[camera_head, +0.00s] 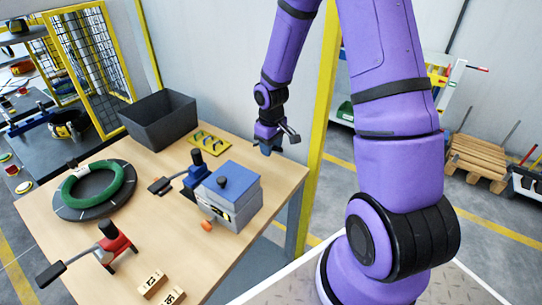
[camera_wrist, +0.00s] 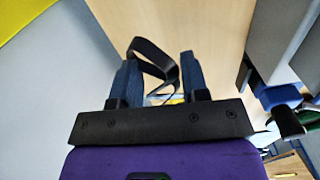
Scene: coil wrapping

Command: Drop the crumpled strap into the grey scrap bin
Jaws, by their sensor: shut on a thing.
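My gripper (camera_head: 268,145) hangs above the far right part of the wooden table, right of the yellow rack. In the wrist view my gripper (camera_wrist: 160,70) is shut on the crumpled strap (camera_wrist: 150,48), a thin black band that loops out between and beyond the two blue fingers. In the head view the strap is too small to make out surely. The grey scrap bin (camera_head: 178,126) stands at the table's far left corner, open at the top, left of my gripper and apart from it. Its floor is partly hidden.
Between gripper and bin lies a yellow rack (camera_head: 203,142) with green clips. Nearer are a blue tool (camera_head: 193,178), a grey box with blue top (camera_head: 233,196), a green coil (camera_head: 122,187) and a red tool (camera_head: 115,247). A yellow post (camera_head: 325,100) stands right of the gripper.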

